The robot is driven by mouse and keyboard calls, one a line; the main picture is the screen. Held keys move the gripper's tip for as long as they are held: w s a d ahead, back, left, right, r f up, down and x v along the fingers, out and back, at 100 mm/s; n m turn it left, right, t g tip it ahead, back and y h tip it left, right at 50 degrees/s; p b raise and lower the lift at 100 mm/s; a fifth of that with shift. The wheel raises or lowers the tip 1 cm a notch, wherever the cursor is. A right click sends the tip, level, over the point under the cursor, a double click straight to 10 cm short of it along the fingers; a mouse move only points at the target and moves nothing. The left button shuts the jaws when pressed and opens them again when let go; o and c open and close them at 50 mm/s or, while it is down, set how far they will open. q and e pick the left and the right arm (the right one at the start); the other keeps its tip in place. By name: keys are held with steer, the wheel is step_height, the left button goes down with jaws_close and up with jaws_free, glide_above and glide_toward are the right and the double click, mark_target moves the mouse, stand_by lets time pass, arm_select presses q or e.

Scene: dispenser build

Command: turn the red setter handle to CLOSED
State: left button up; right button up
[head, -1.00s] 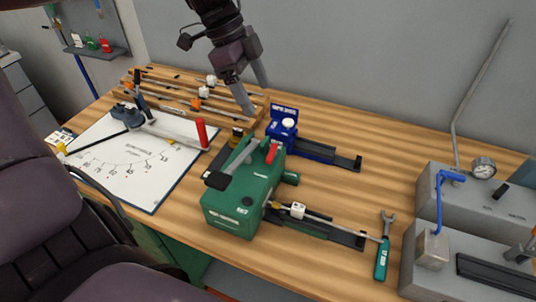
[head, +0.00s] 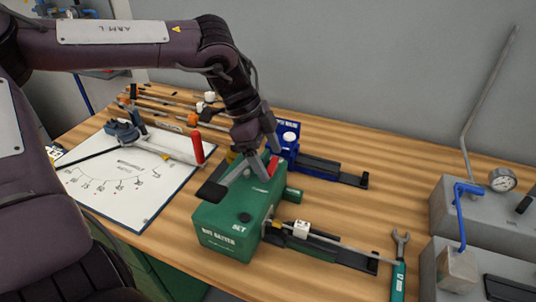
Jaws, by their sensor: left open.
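No CLOSED marking can be read. My right gripper is not in view.
A blue unit (head: 288,140) with a dark rail stands just behind the box. A white board (head: 125,190) with a tool and upright red grip (head: 198,147) lies left. A green-handled wrench (head: 399,270) and grey gauge unit (head: 462,215) are to the right.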

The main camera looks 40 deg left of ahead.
arm_select(q)
steer(key=shift+f, duration=0.15)
steer(key=c, duration=1)
steer(key=shift+a+m+g, duration=0.1)
steer(key=shift+m+g, duration=0.2)
steer(key=shift+m, duration=0.4)
steer(key=o, duration=0.9)
steer(key=shift+o, duration=0.5)
